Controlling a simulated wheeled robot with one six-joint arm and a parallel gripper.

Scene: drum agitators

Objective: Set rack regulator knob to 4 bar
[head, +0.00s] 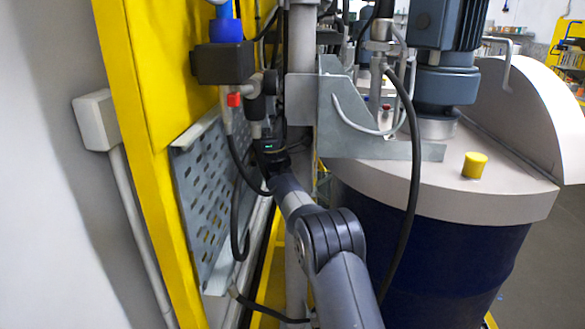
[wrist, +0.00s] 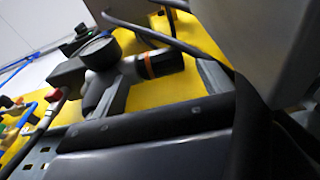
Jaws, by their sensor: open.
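The rack regulator (head: 258,107) hangs on the yellow rack in the head view, just right of a red fitting. In the wrist view the regulator body (wrist: 97,88) shows with a round dark gauge (wrist: 101,52), seen edge-on. A black knob (wrist: 166,63) with an orange ring sticks out to the right of it. The gauge reading and knob setting cannot be read. My gripper (head: 269,150) is open and appears just below the regulator in the head view. Its fingertips are hard to make out. The knob appears clear of the gripper in the wrist view.
A perforated metal plate (head: 205,190) stands left of my arm. A grey bracket (head: 375,148) and a dark blue drum (head: 425,250) with a pale lid stand close on the right. Black hoses (head: 412,180) hang around the arm. Room beside the regulator is narrow.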

